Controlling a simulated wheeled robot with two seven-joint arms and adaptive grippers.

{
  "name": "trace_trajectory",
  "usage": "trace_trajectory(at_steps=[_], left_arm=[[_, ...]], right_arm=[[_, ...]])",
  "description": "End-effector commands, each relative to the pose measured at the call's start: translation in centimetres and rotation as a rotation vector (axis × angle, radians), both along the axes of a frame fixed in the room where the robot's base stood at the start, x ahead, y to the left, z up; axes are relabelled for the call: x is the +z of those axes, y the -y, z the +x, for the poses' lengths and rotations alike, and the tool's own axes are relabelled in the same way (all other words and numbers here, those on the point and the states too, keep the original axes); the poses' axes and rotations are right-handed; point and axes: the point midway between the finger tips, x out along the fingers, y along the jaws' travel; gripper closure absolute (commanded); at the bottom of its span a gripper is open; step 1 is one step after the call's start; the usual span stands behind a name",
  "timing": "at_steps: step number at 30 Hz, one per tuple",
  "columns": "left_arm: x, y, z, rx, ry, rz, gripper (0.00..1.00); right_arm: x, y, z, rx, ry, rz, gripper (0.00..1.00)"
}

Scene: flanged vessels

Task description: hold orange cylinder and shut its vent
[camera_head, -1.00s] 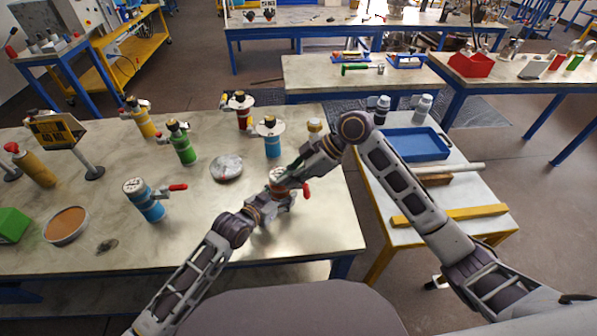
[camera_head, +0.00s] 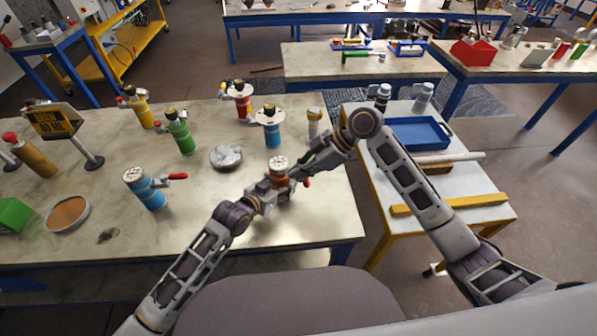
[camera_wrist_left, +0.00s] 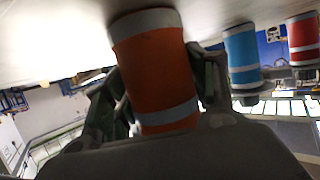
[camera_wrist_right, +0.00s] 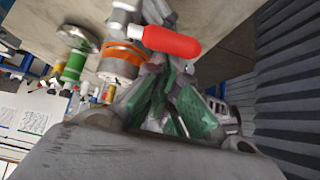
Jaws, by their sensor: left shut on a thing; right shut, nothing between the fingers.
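The orange cylinder (camera_head: 280,178) stands upright near the right front of the long table, with a pale flange on top. My left gripper (camera_head: 268,193) is shut around its body. In the left wrist view the orange body (camera_wrist_left: 158,72) fills the space between the fingers. A red vent handle (camera_wrist_right: 172,41) sticks out sideways from the cylinder in the right wrist view; only its red tip (camera_head: 307,182) shows in the head view. My right gripper (camera_wrist_right: 180,98) is shut and empty close beside the handle. I cannot tell whether they touch.
A blue vessel (camera_head: 273,138), a red vessel (camera_head: 243,104) and a green vessel (camera_head: 182,141) stand behind. A blue vessel with a red handle (camera_head: 149,196) stands left. A metallic disc (camera_head: 226,157) lies between.

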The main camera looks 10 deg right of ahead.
Motion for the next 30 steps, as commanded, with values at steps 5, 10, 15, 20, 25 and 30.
trace_trajectory(at_steps=[5,10,15,20,25,30], left_arm=[[-0.18,0.02,-0.09,-0.001,-0.004,0.001,0.76],[-0.18,0.01,-0.08,-0.001,-0.004,0.001,0.76],[-0.17,0.02,-0.08,-0.001,-0.004,0.001,0.76],[-0.17,0.01,-0.08,-0.001,-0.004,0.001,0.76],[-0.17,0.0,-0.06,-0.001,-0.003,0.001,0.76],[-0.17,-0.01,-0.07,-0.001,-0.003,0.001,0.76]], right_arm=[[0.0,0.04,0.02,0.009,0.001,-0.001,1.0],[0.02,0.17,-0.01,0.04,0.0,-0.001,1.0],[-0.03,0.28,-0.06,0.059,0.0,-0.002,1.0],[-0.04,0.39,-0.09,0.078,-0.001,-0.002,1.0],[-0.04,0.54,-0.11,0.098,0.0,-0.003,1.0],[-0.05,0.76,-0.18,0.122,0.0,-0.002,1.0]])
